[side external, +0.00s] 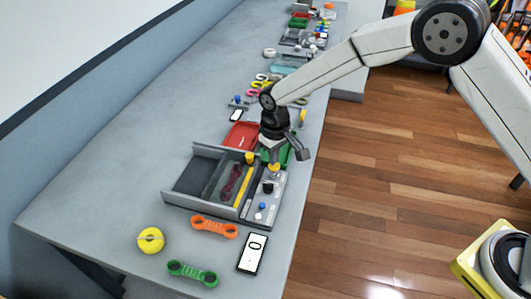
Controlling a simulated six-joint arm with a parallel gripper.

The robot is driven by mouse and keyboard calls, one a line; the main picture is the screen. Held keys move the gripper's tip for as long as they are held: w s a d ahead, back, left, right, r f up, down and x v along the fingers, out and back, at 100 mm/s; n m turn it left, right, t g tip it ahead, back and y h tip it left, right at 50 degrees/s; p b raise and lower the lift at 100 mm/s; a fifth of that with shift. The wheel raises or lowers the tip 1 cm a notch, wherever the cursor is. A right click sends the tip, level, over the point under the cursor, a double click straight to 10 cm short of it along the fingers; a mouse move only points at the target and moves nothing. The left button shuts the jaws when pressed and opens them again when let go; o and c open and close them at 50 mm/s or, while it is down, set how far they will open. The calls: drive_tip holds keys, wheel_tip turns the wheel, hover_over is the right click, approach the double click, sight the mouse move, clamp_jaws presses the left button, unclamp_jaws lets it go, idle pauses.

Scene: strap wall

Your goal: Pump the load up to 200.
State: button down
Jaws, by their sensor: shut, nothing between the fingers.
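A grey tray-like unit (172,199) stands near the front of the bench, with a control strip (250,214) along its right side. The strip carries a black part (268,187), a blue knob (262,206) and a white knob (258,216). A white display (254,252) with a black frame lies in front of the unit and reads 0. My gripper (274,169) is shut and empty, pointing down at the far end of the strip, by a yellow part. I cannot tell whether the fingertips touch it. A yellow bar (243,187) and a dark red strap (229,184) lie inside the unit.
An orange link (214,227), a green link (192,273) and a yellow round roll (151,240) lie in front. A red tray (241,135) and a green thing (287,152) sit behind, near my gripper. More small items crowd the far bench. The bench's left side is clear.

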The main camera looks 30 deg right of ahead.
drive_tip(key=shift+f, duration=0.2)
drive_tip(key=shift+f, duration=1.05)
drive_tip(key=shift+r, duration=1.25)
drive_tip(key=shift+f, duration=0.25)
idle(0.4)
drive_tip(key=shift+f, duration=1)
drive_tip(key=shift+r, duration=1.25)
drive_tip(key=shift+f, duration=0.25)
idle(0.4)
